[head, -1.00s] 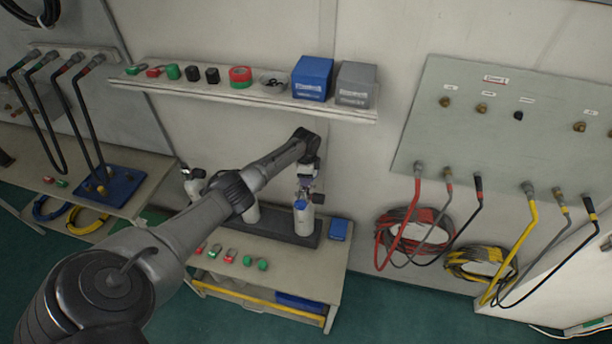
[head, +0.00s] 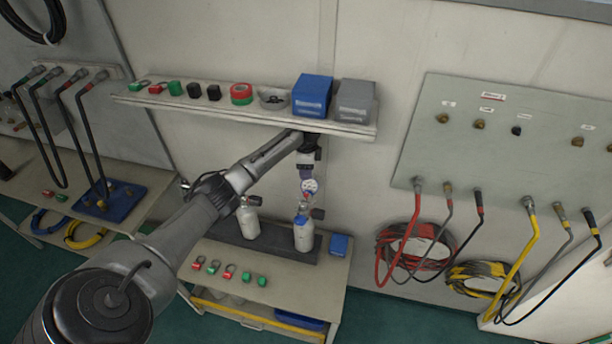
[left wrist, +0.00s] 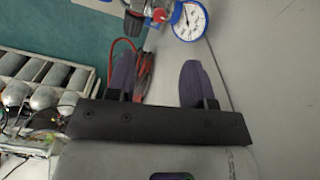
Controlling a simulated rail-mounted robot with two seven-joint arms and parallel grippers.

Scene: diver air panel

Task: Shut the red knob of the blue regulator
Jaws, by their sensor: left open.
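The blue regulator (head: 302,219) sits on top of a white cylinder (head: 304,238) on the low bench. A round white gauge with a blue rim (head: 309,187) shows above it and just below my left gripper (head: 307,174). In the left wrist view the gauge (left wrist: 189,19) is at the top, beyond the fingertips. A small red part, which looks like the red knob (left wrist: 154,14), shows left of the gauge beside metal fittings. My left gripper (left wrist: 157,65) is open, its two purple fingers apart with nothing between them. My right gripper is not in view.
A second white cylinder (head: 248,222) stands to the left on the same dark base. A shelf (head: 215,104) with blue (head: 312,95) and grey boxes is close above my left wrist. Small red and green parts lie on the bench front. A hose panel (head: 500,140) is at right.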

